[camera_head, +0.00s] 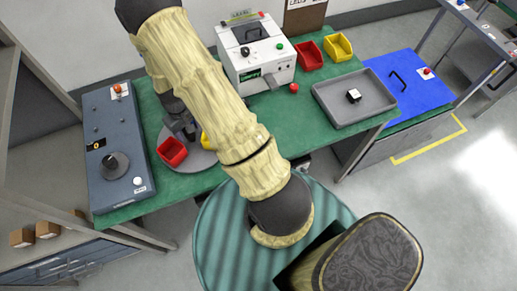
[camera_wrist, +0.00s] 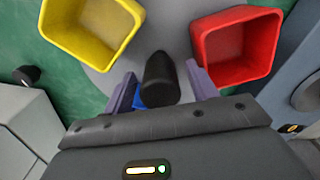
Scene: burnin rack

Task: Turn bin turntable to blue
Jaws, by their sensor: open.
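The grey round turntable (camera_head: 203,160) lies on the green bench, partly hidden by my arm. It carries a red bin (camera_head: 172,152) and a yellow bin (camera_head: 207,141). In the wrist view the yellow bin (camera_wrist: 88,28) is upper left and the red bin (camera_wrist: 236,45) upper right. A dark rounded post (camera_wrist: 160,80) shows between the spread fingers of my gripper (camera_wrist: 160,88); I cannot tell whether they touch it. A blue patch (camera_wrist: 139,101), perhaps a blue bin, shows beside the post, mostly hidden. My gripper (camera_head: 181,124) is over the turntable in the head view.
A dark blue-grey control box (camera_head: 117,150) stands left of the turntable. A white tester (camera_head: 256,54) stands behind. A grey tray (camera_head: 354,97) holds a small white-and-black block (camera_head: 353,96). Another red bin (camera_head: 309,55) and yellow bin (camera_head: 338,47) stand at the back.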

